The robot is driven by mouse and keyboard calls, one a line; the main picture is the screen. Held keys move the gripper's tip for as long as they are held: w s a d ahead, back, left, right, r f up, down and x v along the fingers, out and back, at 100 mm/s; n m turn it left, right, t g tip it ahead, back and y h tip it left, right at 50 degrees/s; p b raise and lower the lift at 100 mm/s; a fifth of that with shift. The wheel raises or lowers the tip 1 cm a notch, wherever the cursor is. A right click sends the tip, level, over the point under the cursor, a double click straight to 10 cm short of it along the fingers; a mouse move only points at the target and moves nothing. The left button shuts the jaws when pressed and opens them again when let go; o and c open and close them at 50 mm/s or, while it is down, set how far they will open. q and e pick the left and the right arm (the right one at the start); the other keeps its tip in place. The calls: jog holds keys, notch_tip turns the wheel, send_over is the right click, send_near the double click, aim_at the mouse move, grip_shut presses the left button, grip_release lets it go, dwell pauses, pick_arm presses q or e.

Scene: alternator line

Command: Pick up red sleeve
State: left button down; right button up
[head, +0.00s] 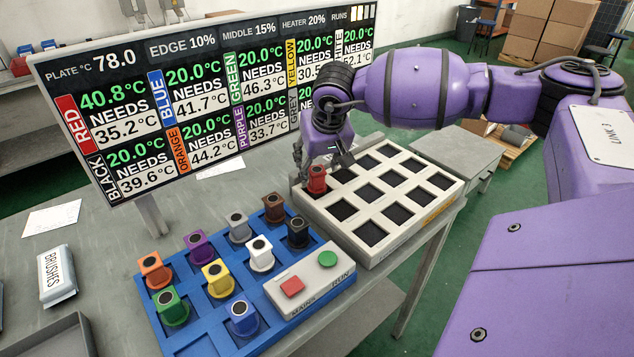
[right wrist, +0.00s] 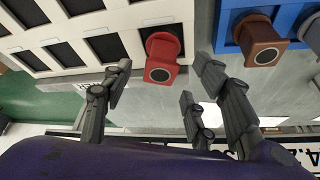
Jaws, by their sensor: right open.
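The red sleeve (head: 316,178) stands in the corner slot of the white heater plate (head: 352,259), at the end nearest the display board. In the right wrist view the red sleeve (right wrist: 161,62) sits at the plate's edge, beyond the fingertips and roughly between them. My right gripper (head: 322,158) is just above and behind the red sleeve. My left gripper does not show.
A blue rack (head: 225,313) holds several coloured sleeves; its brown sleeve (head: 273,206) stands close to the plate. A panel with red and green buttons (head: 310,280) lies at the rack's right. The display board (head: 200,90) rises behind. The other plate slots look empty.

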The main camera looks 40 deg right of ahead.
aim_at(317, 170)
jog(key=x, duration=0.3)
jog(key=shift+w+f, duration=0.1)
jog(key=shift+f, duration=0.15)
jog(key=shift+r, duration=0.1)
grip_shut()
